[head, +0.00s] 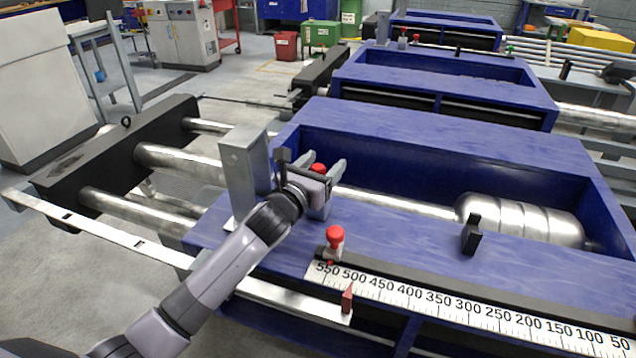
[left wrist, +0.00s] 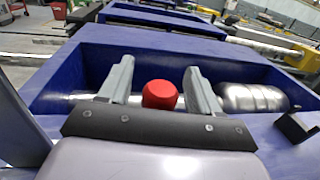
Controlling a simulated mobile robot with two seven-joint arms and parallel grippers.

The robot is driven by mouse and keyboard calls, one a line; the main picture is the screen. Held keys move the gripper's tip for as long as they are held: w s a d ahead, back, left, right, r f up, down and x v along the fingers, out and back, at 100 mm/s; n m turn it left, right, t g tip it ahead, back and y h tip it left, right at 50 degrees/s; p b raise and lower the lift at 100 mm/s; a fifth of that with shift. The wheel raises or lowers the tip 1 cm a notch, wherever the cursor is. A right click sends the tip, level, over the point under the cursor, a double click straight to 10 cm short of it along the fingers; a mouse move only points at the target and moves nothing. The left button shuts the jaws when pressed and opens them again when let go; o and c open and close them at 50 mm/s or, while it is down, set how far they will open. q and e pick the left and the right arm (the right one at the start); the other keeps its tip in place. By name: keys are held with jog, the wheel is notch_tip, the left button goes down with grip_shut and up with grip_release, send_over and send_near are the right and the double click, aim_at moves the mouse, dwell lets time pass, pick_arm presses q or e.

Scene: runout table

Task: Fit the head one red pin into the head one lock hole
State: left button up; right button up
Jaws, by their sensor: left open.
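My left gripper (head: 319,166) is open at the near edge of the blue head frame, beside an upright grey bracket (head: 245,170). A red knob (head: 318,168), seemingly the red pin's top, shows between its fingers. In the left wrist view the red knob (left wrist: 160,95) sits between the two grey fingers, with a gap to the right finger; contact on the left is unclear. The pin's lower part is hidden, and I cannot make out the lock hole. A second red-topped pin (head: 335,236) stands upright on the near ledge by the scale. My right gripper is not in view.
A numbered scale (head: 440,300) runs along the near ledge, with a red pointer (head: 347,299) below its left end. A black block (head: 471,235) stands on the ledge. A shiny cylinder (head: 520,220) lies in the frame's recess. More blue frames stand behind.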

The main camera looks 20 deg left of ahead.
pick_arm(q)
jog(key=c, duration=1.1)
jog(key=shift+r, duration=0.15)
